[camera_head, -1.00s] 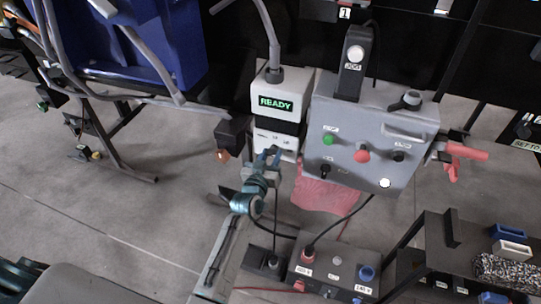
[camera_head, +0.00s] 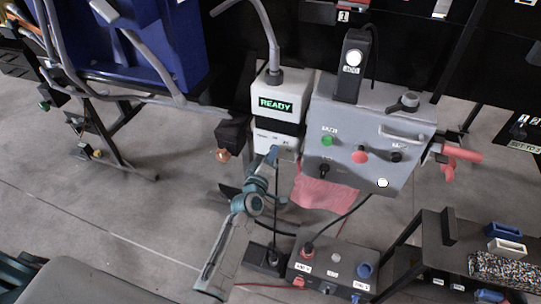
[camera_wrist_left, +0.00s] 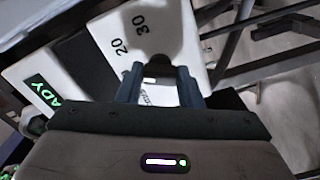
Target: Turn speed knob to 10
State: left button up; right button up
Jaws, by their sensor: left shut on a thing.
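The white detector box (camera_head: 264,84) stands at the centre of the head view, with a green READY display (camera_head: 275,106). Its lower white panel (camera_head: 262,138) carries the speed dial; the wrist view shows the numbers 20 and 30 on this panel (camera_wrist_left: 110,27). My left gripper (camera_head: 273,152) reaches up to the panel from below. In the wrist view its two fingers (camera_wrist_left: 159,80) stand apart, shut on the speed knob, which is mostly hidden between and behind them. The pointer's setting cannot be read. My right gripper is not in view.
A grey control box (camera_head: 350,119) with green and red buttons stands just right of the detector. A red cloth (camera_head: 326,190) hangs below it. A dark socket box (camera_head: 333,265) with cables lies below, and a shelf (camera_head: 440,260) stands at lower right. A blue bin (camera_head: 150,55) is at upper left.

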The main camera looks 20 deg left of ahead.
pick_arm(q)
jog(key=n, duration=0.5)
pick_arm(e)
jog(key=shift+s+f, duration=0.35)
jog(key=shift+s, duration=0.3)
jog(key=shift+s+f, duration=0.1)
pick_arm(q)
jog(key=o, duration=1)
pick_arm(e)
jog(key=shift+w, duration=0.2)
